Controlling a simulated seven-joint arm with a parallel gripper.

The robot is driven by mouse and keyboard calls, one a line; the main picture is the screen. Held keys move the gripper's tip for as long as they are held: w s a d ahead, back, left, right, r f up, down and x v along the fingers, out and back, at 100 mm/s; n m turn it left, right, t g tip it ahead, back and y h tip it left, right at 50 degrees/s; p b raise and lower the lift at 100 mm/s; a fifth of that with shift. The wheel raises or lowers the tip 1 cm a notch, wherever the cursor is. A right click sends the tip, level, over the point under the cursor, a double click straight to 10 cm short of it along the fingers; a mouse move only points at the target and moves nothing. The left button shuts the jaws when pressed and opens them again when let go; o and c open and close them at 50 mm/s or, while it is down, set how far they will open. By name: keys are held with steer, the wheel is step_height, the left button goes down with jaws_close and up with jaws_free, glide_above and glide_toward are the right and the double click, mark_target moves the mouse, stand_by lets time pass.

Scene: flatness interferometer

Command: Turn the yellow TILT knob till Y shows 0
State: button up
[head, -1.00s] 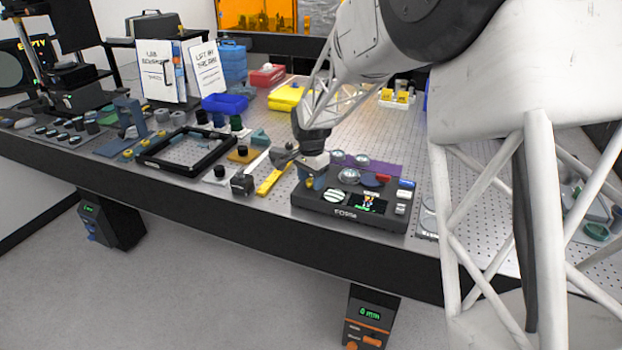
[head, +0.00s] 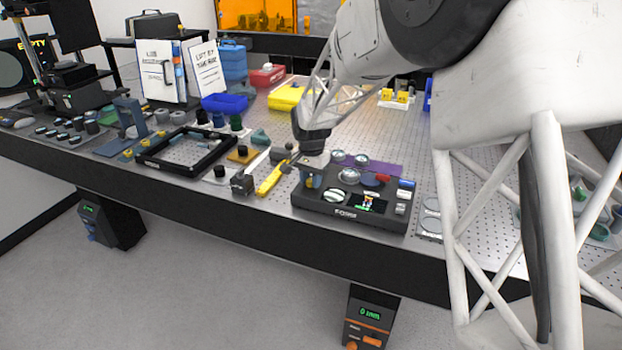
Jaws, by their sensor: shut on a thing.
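The dark control console (head: 325,210) stands at the front edge of the perforated table. My gripper (head: 312,184) points down at its back left corner, with its blue fingers low on the console. It is shut on what appears to be the yellow TILT knob, which the fingers almost wholly hide. The console's small dark display (head: 367,203) shows coloured characters, too small for me to read the Y value. A round white-striped dial (head: 334,196) sits just in front of my gripper.
A yellow bar-shaped tool (head: 270,180) and a small dark block (head: 242,184) lie left of the console. A black square frame (head: 150,160) lies further left. Round discs on a purple mat (head: 385,169) lie behind the console.

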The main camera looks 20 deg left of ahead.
mark_target(311, 180)
steer(key=shift+n, duration=2.2)
steer(key=o, duration=0.9)
steer(key=shift+r, duration=0.15)
steer(key=shift+r, duration=3.8)
